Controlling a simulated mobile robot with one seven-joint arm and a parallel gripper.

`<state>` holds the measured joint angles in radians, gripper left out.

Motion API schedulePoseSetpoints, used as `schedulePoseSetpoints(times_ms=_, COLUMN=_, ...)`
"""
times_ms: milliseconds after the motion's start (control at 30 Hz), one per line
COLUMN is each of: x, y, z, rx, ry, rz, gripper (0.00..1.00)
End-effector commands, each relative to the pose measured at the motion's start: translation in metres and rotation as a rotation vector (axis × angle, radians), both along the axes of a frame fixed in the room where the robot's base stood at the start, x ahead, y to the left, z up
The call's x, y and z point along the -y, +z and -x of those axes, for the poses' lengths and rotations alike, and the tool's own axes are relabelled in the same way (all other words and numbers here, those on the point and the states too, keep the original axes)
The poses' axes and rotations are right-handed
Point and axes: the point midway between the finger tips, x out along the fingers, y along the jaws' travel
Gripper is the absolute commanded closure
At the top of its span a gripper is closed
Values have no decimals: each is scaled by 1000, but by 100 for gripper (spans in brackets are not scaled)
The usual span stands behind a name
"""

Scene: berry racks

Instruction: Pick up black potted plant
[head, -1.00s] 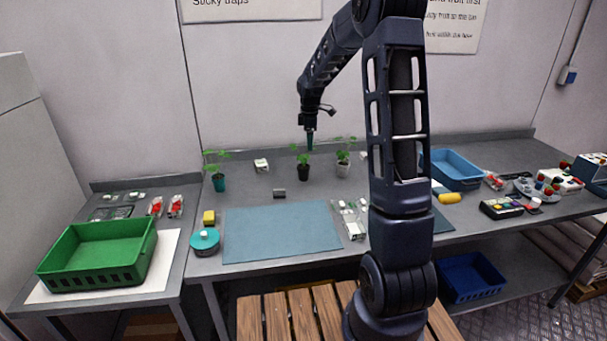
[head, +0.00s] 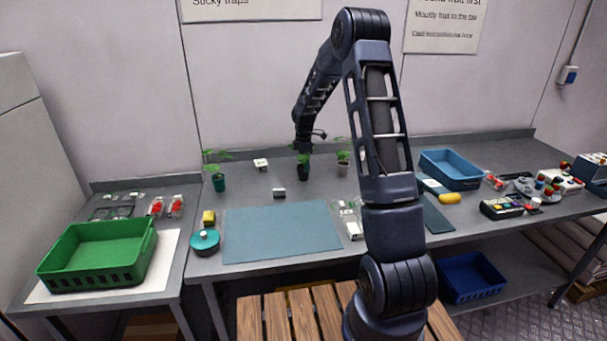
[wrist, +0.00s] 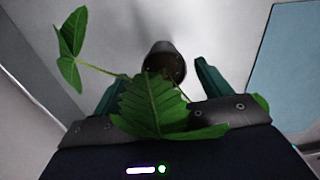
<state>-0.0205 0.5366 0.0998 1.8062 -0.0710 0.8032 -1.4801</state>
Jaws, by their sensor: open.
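In the wrist view, the dark pot (wrist: 164,62) lies ahead, between and beyond the two teal fingers of my gripper (wrist: 160,82). The fingers are apart and hold nothing. Green leaves (wrist: 150,105) cover part of the gripper body, and a stem runs to a leaf at the upper left.
A white item (head: 261,164) sits behind left.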

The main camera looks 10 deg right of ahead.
Motion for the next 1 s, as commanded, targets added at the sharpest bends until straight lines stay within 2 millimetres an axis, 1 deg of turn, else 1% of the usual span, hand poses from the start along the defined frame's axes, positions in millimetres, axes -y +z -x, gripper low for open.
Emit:
schedulePoseSetpoints(times_ms=167, x=-1, y=-10, z=2, rx=0, ry=1, rz=0, gripper=23)
schedulePoseSetpoints(times_ms=400, x=-2, y=-42, z=5, rx=-2, ry=0, rz=0, gripper=23)
schedulePoseSetpoints(times_ms=500, x=-2, y=-51, z=5, rx=0, ry=-1, rz=-1, gripper=23)
schedulePoseSetpoints(times_ms=733, x=-2, y=-52, z=5, rx=1, ry=-1, rz=0, gripper=23)
schedulePoseSetpoints(times_ms=800, x=-2, y=-52, z=5, rx=1, ry=-1, rz=0, gripper=37)
schedulePoseSetpoints(times_ms=867, x=-2, y=-52, z=5, rx=1, ry=-1, rz=0, gripper=49)
schedulePoseSetpoints(times_ms=900, x=-2, y=-52, z=5, rx=1, ry=-1, rz=0, gripper=56)
schedulePoseSetpoints(times_ms=1000, x=-2, y=-52, z=5, rx=1, ry=-1, rz=0, gripper=73)
